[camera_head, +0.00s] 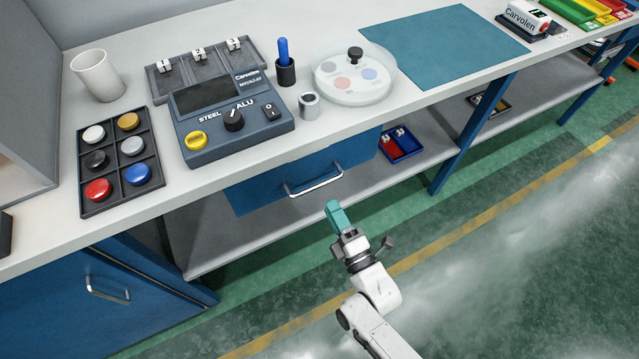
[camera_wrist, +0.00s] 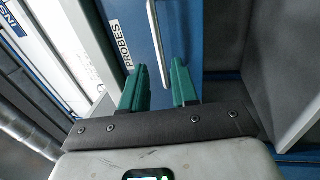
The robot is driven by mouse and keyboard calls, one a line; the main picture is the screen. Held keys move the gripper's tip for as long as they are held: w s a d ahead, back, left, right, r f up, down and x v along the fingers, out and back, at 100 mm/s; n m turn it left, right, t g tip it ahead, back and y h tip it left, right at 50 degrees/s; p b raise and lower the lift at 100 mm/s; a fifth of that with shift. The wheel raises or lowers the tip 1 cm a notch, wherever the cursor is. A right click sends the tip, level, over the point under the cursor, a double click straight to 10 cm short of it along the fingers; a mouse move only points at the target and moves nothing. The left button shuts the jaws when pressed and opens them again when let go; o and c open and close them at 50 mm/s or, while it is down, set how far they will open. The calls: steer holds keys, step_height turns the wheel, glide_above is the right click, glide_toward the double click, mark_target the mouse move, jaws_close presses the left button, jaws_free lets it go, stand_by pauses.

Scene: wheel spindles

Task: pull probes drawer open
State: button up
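The blue probes drawer (camera_head: 262,188) sits under the workbench top, with a silver bar handle (camera_head: 316,184) on its front. In the wrist view the drawer front (camera_wrist: 182,30) carries a white "PROBES" label (camera_wrist: 119,42), and its handle (camera_wrist: 157,40) runs up from between the fingers. My gripper (camera_head: 334,208) is in front of and below the handle in the head view.
The white bench top (camera_head: 420,95) lies above the drawer. A grey lower shelf (camera_head: 225,235) runs beneath it, holding a red and blue bin (camera_head: 400,146). A blue table leg (camera_head: 470,130) stands to the right. A blue cabinet (camera_head: 60,300) stands at lower left. Floor in front is clear.

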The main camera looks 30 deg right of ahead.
mark_target(320, 184)
steer(key=w, duration=0.2)
steer(key=w+r, duration=0.1)
steer(key=w, duration=0.4)
steer(key=shift+w+r+p, duration=0.2)
steer(key=shift+w+p, duration=0.1)
steer(key=shift+w, duration=0.1)
steer(key=shift+c, duration=0.4)
jaws_close()
